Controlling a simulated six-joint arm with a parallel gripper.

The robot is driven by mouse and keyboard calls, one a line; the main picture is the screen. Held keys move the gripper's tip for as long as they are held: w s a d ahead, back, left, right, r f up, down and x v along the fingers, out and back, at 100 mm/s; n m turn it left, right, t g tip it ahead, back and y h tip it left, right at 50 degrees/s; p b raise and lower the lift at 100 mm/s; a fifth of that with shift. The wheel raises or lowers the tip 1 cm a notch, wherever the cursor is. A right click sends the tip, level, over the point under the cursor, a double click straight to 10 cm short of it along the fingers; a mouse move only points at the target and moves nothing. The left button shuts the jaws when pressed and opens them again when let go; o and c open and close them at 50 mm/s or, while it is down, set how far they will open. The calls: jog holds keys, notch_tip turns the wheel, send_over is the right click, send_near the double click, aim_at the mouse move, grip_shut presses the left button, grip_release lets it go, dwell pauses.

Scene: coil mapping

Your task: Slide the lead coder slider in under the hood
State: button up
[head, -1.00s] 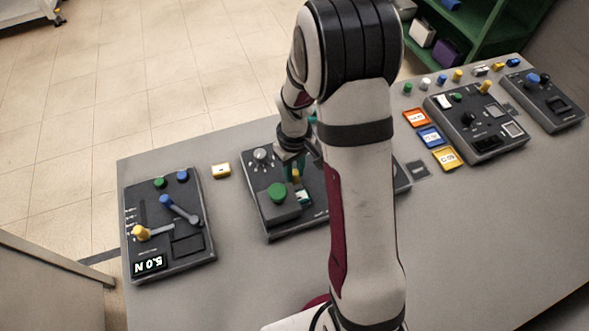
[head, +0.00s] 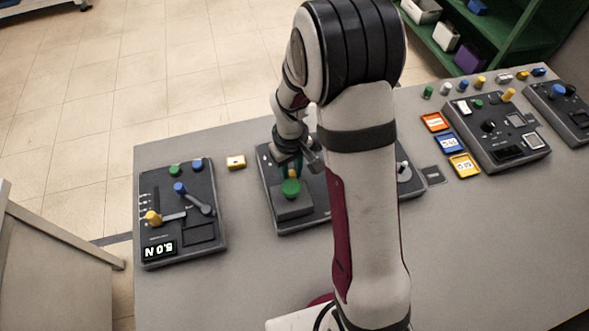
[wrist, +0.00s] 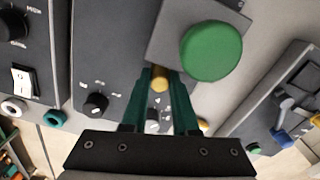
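My gripper (wrist: 160,78) is low over the middle console (head: 266,181). Its two teal fingers stand on either side of a small yellow knob (wrist: 159,84), with no clear gap at the tips, so they look closed on it. I take this knob to be the slider's; it also shows in the head view (head: 293,173). The knob is right beside a raised grey block (wrist: 166,38), seemingly the hood, topped by a large green button (wrist: 211,51). The button also shows in the head view (head: 291,189). The slider's body and the slot under the hood are hidden.
My arm covers the middle console's right part. Orange, blue and yellow cards (head: 463,165) and another console (head: 497,134) lie right. The front table is clear.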

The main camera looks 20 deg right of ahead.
jog(key=o, duration=0.5)
jog(key=shift+a, duration=0.15)
jog(key=shift+c, duration=0.2)
notch_tip(320, 180, up, 16)
jog(key=shift+f, duration=0.15)
jog(key=s+a+m+y, duration=0.1)
jog(key=s+m, duration=0.3)
jog(key=s, duration=0.7)
jog(key=s+a+r+m, duration=0.1)
jog(key=s+m, duration=0.3)
jog(key=s, duration=0.7)
jog(key=shift+s+a+r+m+y, duration=0.3)
jog(key=shift+s+a+y, duration=0.1)
jog(key=shift+a, duration=0.45)
